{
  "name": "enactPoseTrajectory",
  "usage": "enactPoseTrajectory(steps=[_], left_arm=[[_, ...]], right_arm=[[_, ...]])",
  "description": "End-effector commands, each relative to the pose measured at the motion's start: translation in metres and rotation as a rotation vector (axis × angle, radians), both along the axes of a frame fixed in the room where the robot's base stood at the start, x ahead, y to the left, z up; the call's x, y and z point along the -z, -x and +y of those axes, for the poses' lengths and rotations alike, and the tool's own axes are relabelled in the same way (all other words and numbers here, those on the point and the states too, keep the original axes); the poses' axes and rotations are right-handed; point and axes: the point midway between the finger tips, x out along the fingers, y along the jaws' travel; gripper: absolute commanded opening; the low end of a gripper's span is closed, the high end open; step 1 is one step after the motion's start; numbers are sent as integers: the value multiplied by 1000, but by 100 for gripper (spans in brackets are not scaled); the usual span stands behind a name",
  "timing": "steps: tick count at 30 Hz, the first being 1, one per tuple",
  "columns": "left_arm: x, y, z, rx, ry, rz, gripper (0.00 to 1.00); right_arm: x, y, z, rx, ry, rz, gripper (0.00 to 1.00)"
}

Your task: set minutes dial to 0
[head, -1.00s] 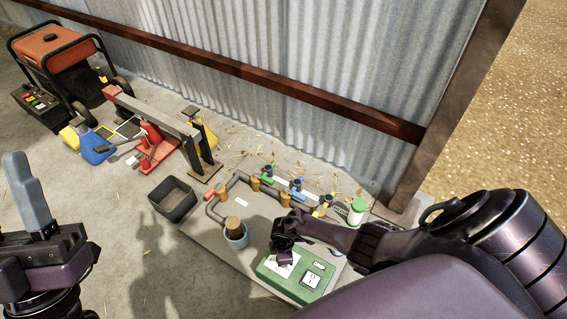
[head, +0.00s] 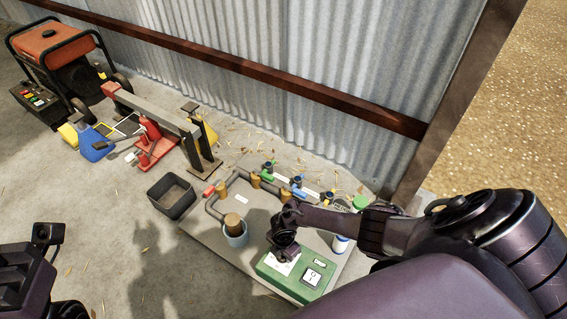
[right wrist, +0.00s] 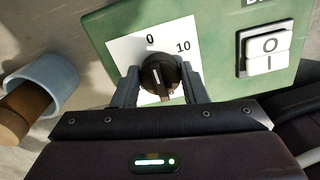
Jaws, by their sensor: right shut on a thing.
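The green control box (head: 283,285) stands at the front right of the grey board in the head view. Its black minutes dial (right wrist: 160,72) sits on a white label (right wrist: 125,52) marked 0 and 10 in the right wrist view. A pale mark on the knob's upper part points roughly at the 0. My right gripper (right wrist: 158,88) is shut on the dial, one finger on each side; in the head view its hand hides the dial. My left gripper (head: 42,245) shows only partly at the lower left edge, and its finger gap is not visible.
A white rocker switch (right wrist: 265,48) is close right of the dial. A blue cup with a brown plug (head: 235,238), pipes and coloured valves are on the board (head: 205,238). A black bin (head: 172,196) and a red generator (head: 48,45) stand left. The wall is behind.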

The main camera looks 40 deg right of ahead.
Motion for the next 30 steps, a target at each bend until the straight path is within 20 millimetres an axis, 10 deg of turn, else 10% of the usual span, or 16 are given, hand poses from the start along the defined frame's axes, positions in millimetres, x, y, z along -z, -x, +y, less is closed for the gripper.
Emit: enactPoseTrajectory(steps=[16, 17, 21, 30], left_arm=[[0, 0, 0, 0, -1, 0, 36], [0, 0, 0, 0, -1, 0, 36], [0, 0, 0, 0, 0, 0, 36], [1, -2, 0, -2, -3, 8, 36]], right_arm=[[0, 0, 2, -26, -3, 0, 16], [0, 0, 2, -27, -3, 0, 43], [0, 0, 2, -25, -3, 0, 61], [-1, 0, 1, -23, -1, 0, 61]])
